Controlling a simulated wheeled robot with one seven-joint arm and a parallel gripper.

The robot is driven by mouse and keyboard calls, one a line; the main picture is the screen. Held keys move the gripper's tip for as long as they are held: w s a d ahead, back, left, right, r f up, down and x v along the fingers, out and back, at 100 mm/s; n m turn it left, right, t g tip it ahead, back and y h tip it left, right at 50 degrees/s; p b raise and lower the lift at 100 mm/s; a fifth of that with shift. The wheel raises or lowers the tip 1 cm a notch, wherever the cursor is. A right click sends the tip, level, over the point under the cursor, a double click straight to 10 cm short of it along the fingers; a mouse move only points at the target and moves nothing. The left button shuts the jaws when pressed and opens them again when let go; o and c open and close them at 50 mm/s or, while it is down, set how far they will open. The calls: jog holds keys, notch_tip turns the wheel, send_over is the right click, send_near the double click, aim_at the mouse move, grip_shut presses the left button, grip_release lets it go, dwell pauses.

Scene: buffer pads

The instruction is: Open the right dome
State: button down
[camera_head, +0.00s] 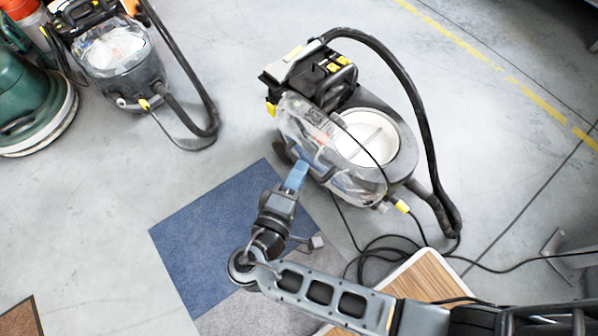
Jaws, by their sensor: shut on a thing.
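The right dome (305,132) is a clear plastic cover on the right-hand cleaning machine (397,112). It appears tilted up along the machine's left and front side, with a white round tank opening (362,140) showing beside it. My gripper (303,163) has blue fingers and reaches up from the lower left to the dome's lower left edge. It is shut on the dome there. The fingertips partly merge with the clear plastic, so the exact grip point is hard to see.
A second machine with a clear dome (112,48) stands at upper left beside a green machine (30,105). A blue mat (215,235) lies below my gripper. Black cables (385,250) lie near a wood-topped table (425,277). Floor at upper right is clear.

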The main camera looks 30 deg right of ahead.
jog(key=shift+s+d+f, duration=0.1)
jog(key=shift+d+f, duration=0.05)
jog(key=shift+f, duration=0.15)
jog(key=c, duration=1.4)
grip_release()
jog(key=shift+c, duration=0.2)
jog(key=o, duration=0.3)
jog(key=shift+r, duration=0.1)
jog(key=shift+o, duration=0.2)
jog(key=v, duration=0.7)
jog(key=shift+a, duration=0.4)
jog(key=shift+s, duration=0.15)
